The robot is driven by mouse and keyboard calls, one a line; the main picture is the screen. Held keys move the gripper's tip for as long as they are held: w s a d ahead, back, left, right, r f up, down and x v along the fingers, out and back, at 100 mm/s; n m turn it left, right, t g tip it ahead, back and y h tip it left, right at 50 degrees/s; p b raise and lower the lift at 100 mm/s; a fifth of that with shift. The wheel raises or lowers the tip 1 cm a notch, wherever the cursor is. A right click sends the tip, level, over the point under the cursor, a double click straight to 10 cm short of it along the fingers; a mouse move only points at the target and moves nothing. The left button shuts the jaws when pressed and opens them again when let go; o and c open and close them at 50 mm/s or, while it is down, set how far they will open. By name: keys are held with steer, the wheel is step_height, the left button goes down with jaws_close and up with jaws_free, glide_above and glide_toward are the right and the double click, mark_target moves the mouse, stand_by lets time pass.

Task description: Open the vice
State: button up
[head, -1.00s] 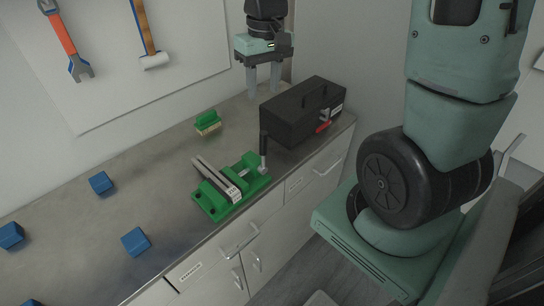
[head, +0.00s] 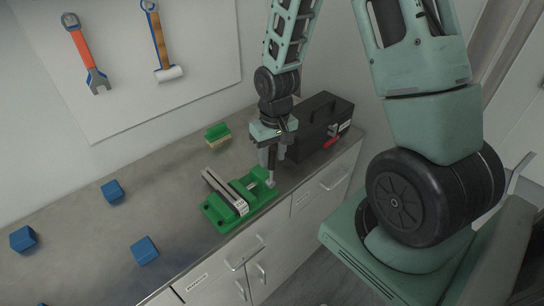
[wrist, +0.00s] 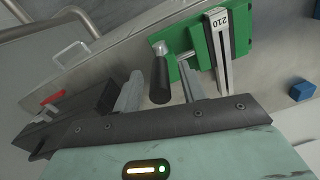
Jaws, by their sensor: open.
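The green vice (head: 238,204) stands on the metal counter near its front edge, with pale jaw plates that look close together. In the wrist view the vice (wrist: 243,35) is at the upper right, with "210" on a plate. Its black handle (wrist: 160,75) hangs between my two fingers, apart from the fingers as far as I can see. My gripper (head: 270,165) is open, pointing down at the handle end of the vice; its fingers also show in the wrist view (wrist: 160,92). In the head view the gripper hides most of the handle.
A black toolbox (head: 322,125) with a red latch stands right behind my gripper. A green brush (head: 217,135) lies behind the vice. Blue cubes (head: 144,250) are on the left of the counter. A wrench (head: 85,55) and a hammer (head: 160,45) hang on the wall board.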

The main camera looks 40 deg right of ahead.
steer(key=shift+f, duration=0.85)
